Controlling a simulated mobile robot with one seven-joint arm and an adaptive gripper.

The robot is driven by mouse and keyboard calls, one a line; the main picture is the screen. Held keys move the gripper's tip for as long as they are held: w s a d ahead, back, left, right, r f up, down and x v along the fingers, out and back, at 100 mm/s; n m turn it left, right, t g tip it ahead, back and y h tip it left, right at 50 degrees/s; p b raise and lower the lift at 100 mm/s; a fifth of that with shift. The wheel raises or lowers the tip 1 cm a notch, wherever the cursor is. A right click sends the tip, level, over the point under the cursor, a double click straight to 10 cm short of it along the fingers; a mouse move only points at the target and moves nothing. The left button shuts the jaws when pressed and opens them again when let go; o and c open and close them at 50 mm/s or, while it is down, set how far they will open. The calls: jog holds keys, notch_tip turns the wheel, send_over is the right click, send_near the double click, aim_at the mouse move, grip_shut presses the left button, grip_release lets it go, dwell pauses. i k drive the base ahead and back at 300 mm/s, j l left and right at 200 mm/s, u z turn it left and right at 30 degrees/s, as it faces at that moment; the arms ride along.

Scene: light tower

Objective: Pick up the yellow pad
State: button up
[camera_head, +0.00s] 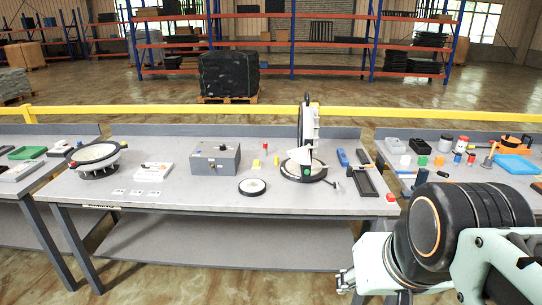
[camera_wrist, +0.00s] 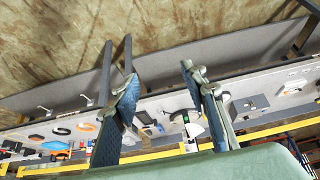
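Two small yellow pieces, one (camera_head: 256,163) and another (camera_head: 277,160), stand on the middle table between the grey box and the round black-rimmed tower base (camera_head: 303,172) in the head view. I cannot tell for certain which is the yellow pad. My gripper (camera_head: 345,281) is in front of and below the table's front edge, well away from both pieces. In the wrist view my gripper (camera_wrist: 162,88) has its two fingers wide apart, with nothing held between them. The yellow pieces are too small to make out there.
The middle table (camera_head: 215,200) also bears a grey box (camera_head: 215,158), a black ring (camera_head: 252,187), a round-topped device (camera_head: 94,156), a white block (camera_head: 153,172) and a black tray (camera_head: 368,183). The tall tower stands behind the yellow pieces' right. A yellow rail (camera_head: 180,111) runs behind.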

aim_at(256, 165)
jog(key=i+j+z, duration=0.3)
jog(key=i+j, duration=1.65)
